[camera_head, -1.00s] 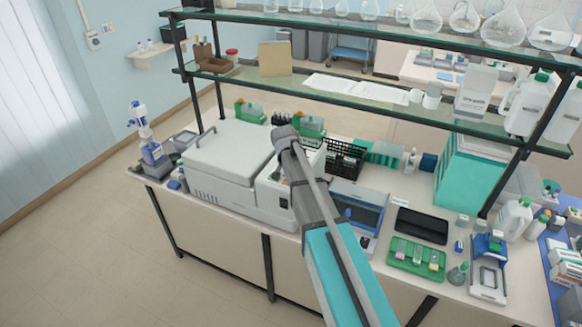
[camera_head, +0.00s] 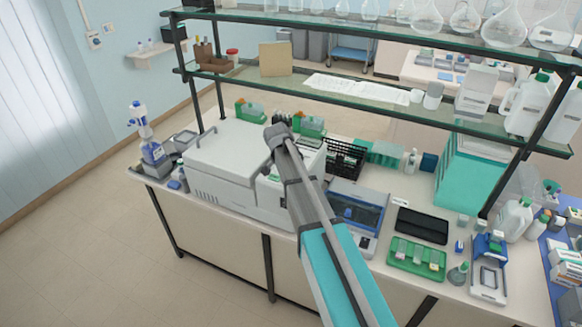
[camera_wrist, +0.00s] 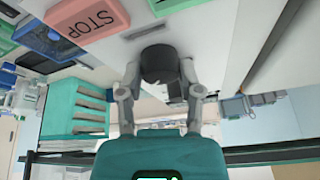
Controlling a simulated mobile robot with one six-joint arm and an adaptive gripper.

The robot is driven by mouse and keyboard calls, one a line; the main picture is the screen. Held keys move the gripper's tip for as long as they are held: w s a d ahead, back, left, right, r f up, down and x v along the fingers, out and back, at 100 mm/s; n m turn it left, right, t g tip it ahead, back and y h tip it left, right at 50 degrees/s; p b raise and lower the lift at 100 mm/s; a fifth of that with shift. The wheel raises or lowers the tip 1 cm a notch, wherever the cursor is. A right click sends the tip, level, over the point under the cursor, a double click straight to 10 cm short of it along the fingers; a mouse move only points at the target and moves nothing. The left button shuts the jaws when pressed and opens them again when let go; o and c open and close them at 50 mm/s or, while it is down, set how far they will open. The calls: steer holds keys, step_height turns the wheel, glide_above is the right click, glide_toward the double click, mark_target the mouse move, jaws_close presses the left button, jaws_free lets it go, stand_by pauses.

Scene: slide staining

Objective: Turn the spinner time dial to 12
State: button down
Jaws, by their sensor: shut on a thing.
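The spinner (camera_head: 228,155) is a large white machine with a closed lid on the left part of the bench. In the wrist view a dark round dial (camera_wrist: 158,64) stands on its pale panel (camera_wrist: 205,30). My gripper (camera_wrist: 160,82) is shut on the dial, one finger at each side. The dial's markings cannot be read. A red STOP button (camera_wrist: 88,22) sits beside the dial in the wrist view. In the head view my arm covers the dial and the fingertips.
A glass shelf (camera_head: 380,98) with flasks and bottles runs above the bench. A black rack (camera_head: 345,158), a blue-grey device (camera_head: 357,208) and a green tray (camera_head: 417,262) stand right of the spinner. Bottles stand at its left end.

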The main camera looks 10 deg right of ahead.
steer(key=shift+c, duration=1.3)
jaws_free()
steer(key=shift+s+d, duration=0.1)
steer(key=shift+r, duration=0.1)
